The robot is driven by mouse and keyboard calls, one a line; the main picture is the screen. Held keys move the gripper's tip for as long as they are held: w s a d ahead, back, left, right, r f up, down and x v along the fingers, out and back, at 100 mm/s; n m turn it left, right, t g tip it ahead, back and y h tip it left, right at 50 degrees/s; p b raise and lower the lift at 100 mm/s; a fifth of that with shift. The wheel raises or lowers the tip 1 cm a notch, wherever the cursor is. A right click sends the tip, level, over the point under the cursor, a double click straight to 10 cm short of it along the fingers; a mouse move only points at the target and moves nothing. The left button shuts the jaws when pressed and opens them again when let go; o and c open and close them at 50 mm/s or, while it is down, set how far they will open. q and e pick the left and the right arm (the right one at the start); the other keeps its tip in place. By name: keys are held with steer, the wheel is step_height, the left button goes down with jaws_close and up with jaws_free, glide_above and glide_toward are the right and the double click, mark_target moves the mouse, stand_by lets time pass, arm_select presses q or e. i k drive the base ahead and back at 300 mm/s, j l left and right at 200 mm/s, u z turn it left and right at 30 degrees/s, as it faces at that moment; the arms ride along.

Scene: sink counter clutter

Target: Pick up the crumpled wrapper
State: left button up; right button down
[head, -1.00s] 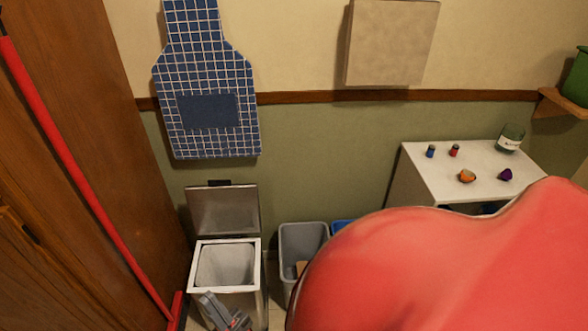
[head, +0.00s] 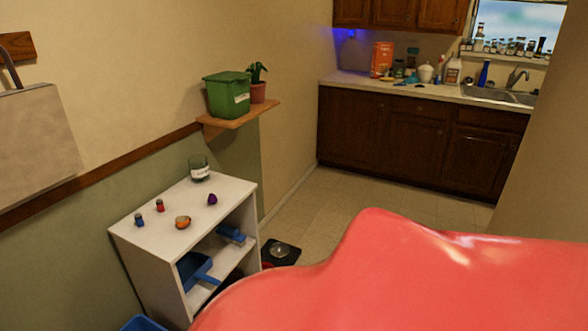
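On the white shelf unit (head: 226,190) at the left lie a small crumpled-looking purple piece (head: 212,199) and an orange-and-green piece (head: 183,222). The purple piece may be the crumpled wrapper; it is too small to tell for sure. Both lie apart from each other on the top. Neither of my grippers is in view. A large smooth red surface close to the camera hides the lower right.
Two small cylinders, blue (head: 139,219) and red (head: 160,205), and a glass jar (head: 199,168) share the shelf top. Blue dustpan (head: 196,271) sits below. Black scale-like item (head: 281,252) lies on the floor. The cluttered sink counter (head: 435,92) is at the back; floor before it is clear.

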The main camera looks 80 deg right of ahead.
mark_target(212, 198)
steer(key=z, duration=1.95)
steer(key=i+l+u, duration=0.2)
steer(key=i, duration=0.15)
